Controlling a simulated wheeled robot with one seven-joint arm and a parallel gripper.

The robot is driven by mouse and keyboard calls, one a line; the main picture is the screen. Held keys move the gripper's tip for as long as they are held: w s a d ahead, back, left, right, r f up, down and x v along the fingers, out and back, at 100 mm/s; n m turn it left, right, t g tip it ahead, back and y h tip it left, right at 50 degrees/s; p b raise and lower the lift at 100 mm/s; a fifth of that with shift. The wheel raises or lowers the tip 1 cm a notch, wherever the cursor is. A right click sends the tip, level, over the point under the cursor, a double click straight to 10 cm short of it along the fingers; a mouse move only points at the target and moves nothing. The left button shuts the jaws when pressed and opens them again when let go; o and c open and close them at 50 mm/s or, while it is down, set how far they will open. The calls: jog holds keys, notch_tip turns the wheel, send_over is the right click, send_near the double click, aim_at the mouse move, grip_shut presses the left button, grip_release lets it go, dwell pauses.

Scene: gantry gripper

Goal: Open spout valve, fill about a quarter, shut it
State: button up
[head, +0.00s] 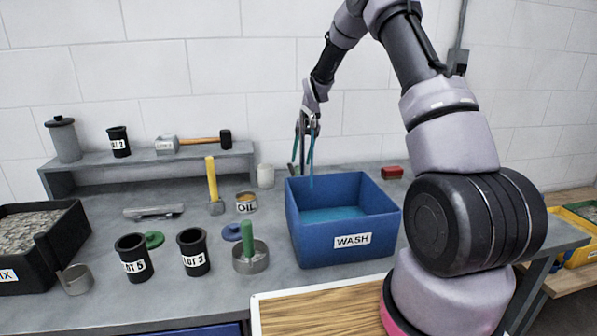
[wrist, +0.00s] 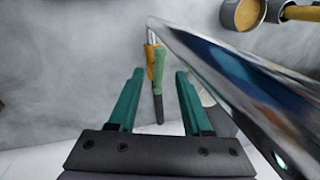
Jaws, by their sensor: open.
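My gripper (head: 302,172) hangs above the back left of the blue WASH bin (head: 350,251) in the head view. In the wrist view my gripper (wrist: 159,73) has its two teal fingers apart, with nothing clearly held. A thin orange and green stick-like thing (wrist: 158,72) with a dark end shows between the fingers; I cannot tell its distance or what it is. A shiny metal bar or pipe (wrist: 235,85) crosses close to the camera, right of the fingers. I cannot make out which part is a spout valve. A small white cup (head: 265,176) stands left of the bin.
A red block (head: 392,172) lies behind right. A wooden board (head: 325,312) is in front.

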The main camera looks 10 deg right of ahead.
aim_at(298, 172)
jog(key=f, duration=0.2)
jog(key=a+f, duration=0.1)
jog(key=f, duration=0.2)
jog(key=shift+w+f, duration=0.1)
jog(key=shift+f, duration=0.15)
grip_shut()
